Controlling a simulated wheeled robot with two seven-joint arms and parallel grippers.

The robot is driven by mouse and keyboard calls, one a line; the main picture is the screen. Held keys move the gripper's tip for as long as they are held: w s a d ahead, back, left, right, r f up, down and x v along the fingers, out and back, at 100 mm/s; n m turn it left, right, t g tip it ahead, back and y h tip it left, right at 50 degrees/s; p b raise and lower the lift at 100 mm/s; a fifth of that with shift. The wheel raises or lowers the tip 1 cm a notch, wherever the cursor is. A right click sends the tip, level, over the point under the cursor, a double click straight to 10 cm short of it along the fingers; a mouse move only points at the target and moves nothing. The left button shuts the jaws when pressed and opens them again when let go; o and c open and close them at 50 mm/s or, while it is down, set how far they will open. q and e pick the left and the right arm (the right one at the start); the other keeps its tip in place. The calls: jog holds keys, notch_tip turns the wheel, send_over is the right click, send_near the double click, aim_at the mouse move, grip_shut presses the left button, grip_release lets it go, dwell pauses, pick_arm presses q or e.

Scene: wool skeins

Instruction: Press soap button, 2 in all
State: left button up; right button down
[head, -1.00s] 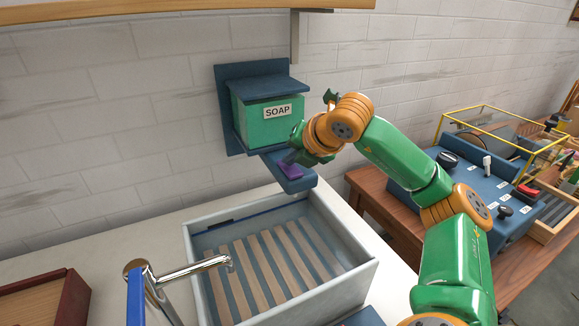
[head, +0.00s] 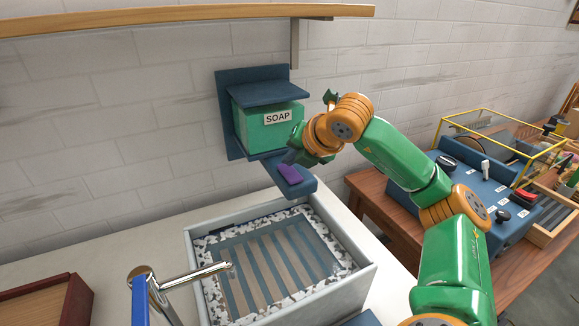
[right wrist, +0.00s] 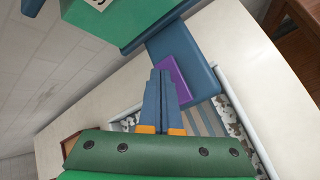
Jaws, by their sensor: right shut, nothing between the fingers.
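The soap dispenser (head: 265,128) is a green box labelled SOAP in a blue wall bracket. A purple soap button (head: 289,174) sits on a blue arm sticking out below it. My right gripper (head: 291,157) is shut and empty beside the button. In the right wrist view, the shut blue fingers (right wrist: 161,74) overlap the edge of the purple button (right wrist: 175,78). I cannot tell whether they touch it. My left gripper is not in view.
A grey basin (head: 365,282) with a slatted floor stands below, with white speckled foam along its inner edges. A chrome tap (head: 190,275) reaches over it. A wooden shelf (head: 170,18) hangs above. A wooden table with a blue panel (head: 475,190) stands right.

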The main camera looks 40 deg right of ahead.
aim_at(291, 174)
notch_tip(291, 174, up, 5)
jog(key=p, duration=0.4)
jog(key=shift+r+p, duration=0.15)
jog(key=shift+p, duration=0.25)
dwell(2.3)
